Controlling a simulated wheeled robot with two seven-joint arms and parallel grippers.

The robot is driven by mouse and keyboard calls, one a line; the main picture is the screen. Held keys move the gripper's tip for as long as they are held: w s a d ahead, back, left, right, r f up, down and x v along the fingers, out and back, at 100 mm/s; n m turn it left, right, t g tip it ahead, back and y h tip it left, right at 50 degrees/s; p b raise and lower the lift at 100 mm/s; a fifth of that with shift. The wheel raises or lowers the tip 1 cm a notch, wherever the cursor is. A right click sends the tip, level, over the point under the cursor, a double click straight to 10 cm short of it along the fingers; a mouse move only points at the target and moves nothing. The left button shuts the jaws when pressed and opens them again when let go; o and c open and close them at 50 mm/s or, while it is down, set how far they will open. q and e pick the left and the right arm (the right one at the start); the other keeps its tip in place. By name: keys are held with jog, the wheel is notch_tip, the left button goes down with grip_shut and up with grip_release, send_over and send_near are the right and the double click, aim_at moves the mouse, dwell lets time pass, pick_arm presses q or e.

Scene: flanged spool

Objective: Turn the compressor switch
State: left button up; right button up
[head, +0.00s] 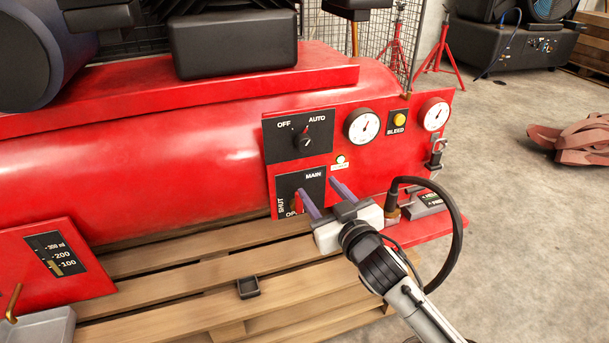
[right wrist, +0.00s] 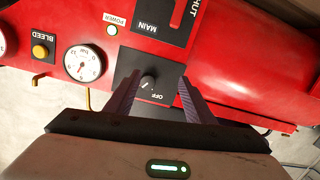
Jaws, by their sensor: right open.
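The compressor switch is a black round knob (head: 303,140) on a black plate marked OFF and AUTO, on the front of the red compressor (head: 190,150). Its white mark appears to point up, between the labels or near AUTO; I cannot tell exactly. My right gripper (head: 317,187) is open and empty, with purple fingers. In the head view its fingers overlap the MAIN plate, below the knob. In the right wrist view the knob (right wrist: 148,82) shows between the open fingers (right wrist: 159,76), seemingly beyond their tips. The left finger covers part of the switch plate. My left gripper is out of view.
A red MAIN lever (head: 297,203) sits below the switch. Two gauges (head: 362,125) and a yellow BLEED button (head: 399,119) are to its right. A black hose (head: 458,220) curves beside my right arm. Wooden pallet slats (head: 190,280) lie below.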

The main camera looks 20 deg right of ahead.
aim_at(305, 145)
jog(key=shift+t+h, duration=0.3)
jog(key=shift+t, duration=0.5)
jog(key=w+r+b, duration=0.1)
jog(key=w, duration=0.3)
jog(key=w+r+b, duration=0.1)
jog(key=w, duration=0.3)
jog(key=w+r+b, duration=0.1)
jog(key=w+b, duration=0.1)
jog(key=w, duration=0.2)
jog(key=shift+w+d+r, duration=0.2)
jog(key=shift+d+r, duration=0.1)
jog(key=shift+r, duration=0.1)
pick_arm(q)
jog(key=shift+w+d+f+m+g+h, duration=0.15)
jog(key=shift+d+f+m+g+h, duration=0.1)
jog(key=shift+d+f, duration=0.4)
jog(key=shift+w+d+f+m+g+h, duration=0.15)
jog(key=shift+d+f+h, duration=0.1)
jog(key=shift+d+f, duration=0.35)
pick_arm(e)
jog(key=shift+w, duration=0.7)
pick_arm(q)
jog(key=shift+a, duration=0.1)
pick_arm(e)
jog(key=shift+c, duration=0.4)
jog(key=c, duration=1)
